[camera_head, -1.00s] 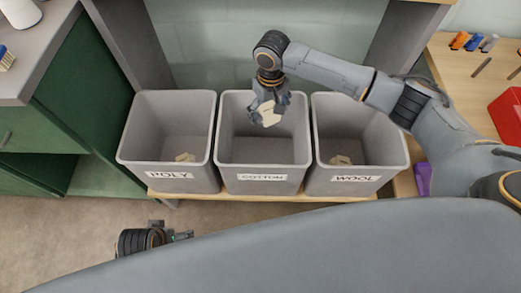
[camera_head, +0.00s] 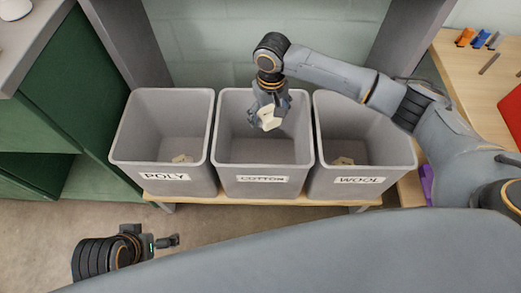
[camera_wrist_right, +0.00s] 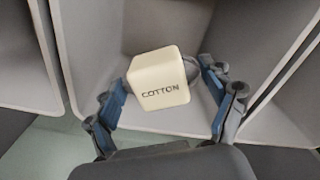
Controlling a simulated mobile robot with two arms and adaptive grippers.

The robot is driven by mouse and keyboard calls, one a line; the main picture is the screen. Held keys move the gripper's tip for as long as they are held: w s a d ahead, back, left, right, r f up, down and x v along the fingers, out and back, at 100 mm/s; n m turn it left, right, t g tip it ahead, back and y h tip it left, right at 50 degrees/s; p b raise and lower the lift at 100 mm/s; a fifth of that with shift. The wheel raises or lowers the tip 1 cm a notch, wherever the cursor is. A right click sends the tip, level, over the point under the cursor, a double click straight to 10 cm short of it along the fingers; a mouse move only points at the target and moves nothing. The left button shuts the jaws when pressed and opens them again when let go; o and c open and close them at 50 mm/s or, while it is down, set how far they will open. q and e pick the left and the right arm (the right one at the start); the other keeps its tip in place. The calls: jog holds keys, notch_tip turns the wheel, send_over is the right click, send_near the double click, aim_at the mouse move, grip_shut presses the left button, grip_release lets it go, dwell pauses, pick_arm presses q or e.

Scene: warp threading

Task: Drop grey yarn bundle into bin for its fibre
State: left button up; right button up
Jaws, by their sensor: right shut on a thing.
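My right gripper (camera_head: 267,118) is over the middle bin, labelled COTTON (camera_head: 262,179), fingers pointing down. It is shut on a cream block, seen in the wrist view (camera_wrist_right: 158,80) with the word COTTON on it. A small grey rounded piece (camera_wrist_right: 191,69), perhaps the grey yarn bundle, shows just behind the block; most of it is hidden. The block is inside the outline of the bin's mouth; its height over the floor is hard to judge. My left gripper (camera_head: 168,241) is low at the left, away from the bins, its jaws unclear.
The POLY bin (camera_head: 165,178) is to the left and the WOOL bin (camera_head: 360,181) to the right, each with a small pale item inside. The bins stand on a wooden shelf. A green cabinet (camera_head: 60,110) is at left, and a wooden table with a red bin (camera_head: 512,112) at right.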

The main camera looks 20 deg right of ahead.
jog(key=o, duration=0.9)
notch_tip(320, 180, up, 12)
jog(key=shift+f, duration=0.1)
dwell(0.4)
